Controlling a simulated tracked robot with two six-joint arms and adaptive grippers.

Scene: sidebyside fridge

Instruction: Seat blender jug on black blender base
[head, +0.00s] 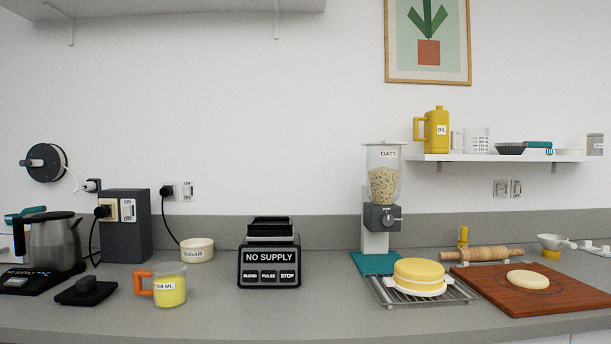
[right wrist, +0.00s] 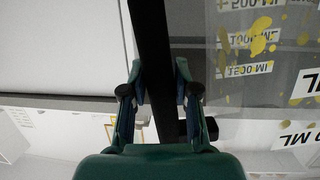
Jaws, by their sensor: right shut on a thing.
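The black blender base (head: 269,264) stands on the counter left of centre in the head view. Its front reads NO SUPPLY above the BLEND, PULSE and STOP buttons, and nothing sits on top of it. In the right wrist view, the clear blender jug (right wrist: 210,52) has ML markings and yellow spots and shows at the right. My right gripper (right wrist: 160,100) is shut on the jug's black handle (right wrist: 152,40). The head view shows neither the jug nor my grippers, so I cannot tell how far the jug is from the base. My left gripper is not in view.
Left of the base are a sugar bowl (head: 197,250), a measuring cup (head: 168,286) with an orange handle, and a kettle (head: 54,243). To the right are an oats dispenser (head: 382,212), a yellow cake (head: 420,276) on a rack and a wooden board (head: 557,290). The counter beside the base is clear.

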